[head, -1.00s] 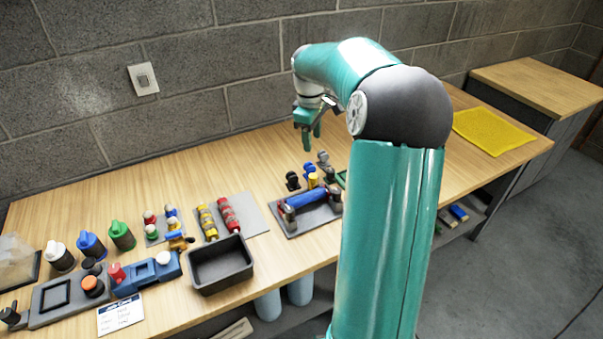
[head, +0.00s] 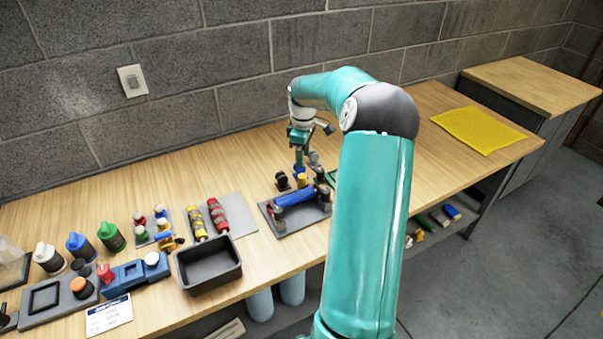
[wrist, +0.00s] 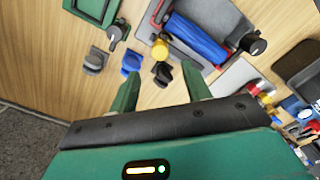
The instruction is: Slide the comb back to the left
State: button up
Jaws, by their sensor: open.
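A blue roller (head: 295,197) lies between dark end posts on a grey plate (head: 302,216). It also shows in the wrist view (wrist: 196,40). A yellow knob (wrist: 160,46) stands beside the roller. I cannot single out a comb for sure; it may be the small part carrying this knob. My gripper (head: 299,158) hangs just behind and above this station, pointing down. In the wrist view its two fingers (wrist: 160,76) are apart with nothing held between them. A black knob (wrist: 163,72) shows between the fingers, below them.
A blue knob (wrist: 131,62) and a grey knob (wrist: 95,60) stand close by, near a green frame (wrist: 97,8). Left of the plate are a red roller (head: 217,215), a yellow roller (head: 194,222) and a black bin (head: 208,265). The table behind is clear.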

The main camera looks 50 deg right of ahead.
aim_at(302, 176)
notch_tip(302, 176, down, 8)
jog(key=shift+w+r, duration=0.1)
